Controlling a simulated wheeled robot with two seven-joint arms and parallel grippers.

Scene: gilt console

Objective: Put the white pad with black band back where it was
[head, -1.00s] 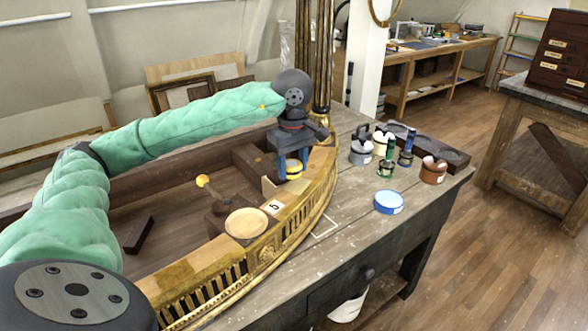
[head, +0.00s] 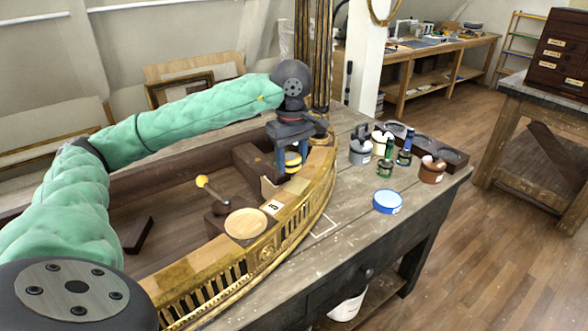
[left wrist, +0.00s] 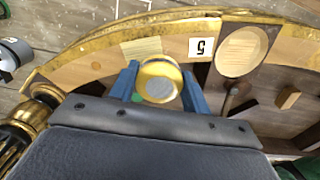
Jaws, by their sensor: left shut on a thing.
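My left gripper (head: 292,158) is shut on a small round yellow thing with a dark band (head: 292,163), just above the inner edge of the curved gilt console (head: 200,263). In the left wrist view the yellow thing (left wrist: 158,81) sits between the blue fingers of the left gripper (left wrist: 162,88), its grey round face towards the camera. I see yellow rather than white on it, and cannot make out a separate white pad with a black band. Whether it touches the console is unclear. My right gripper is not in view.
A white outline (head: 323,227) marks bare tabletop.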

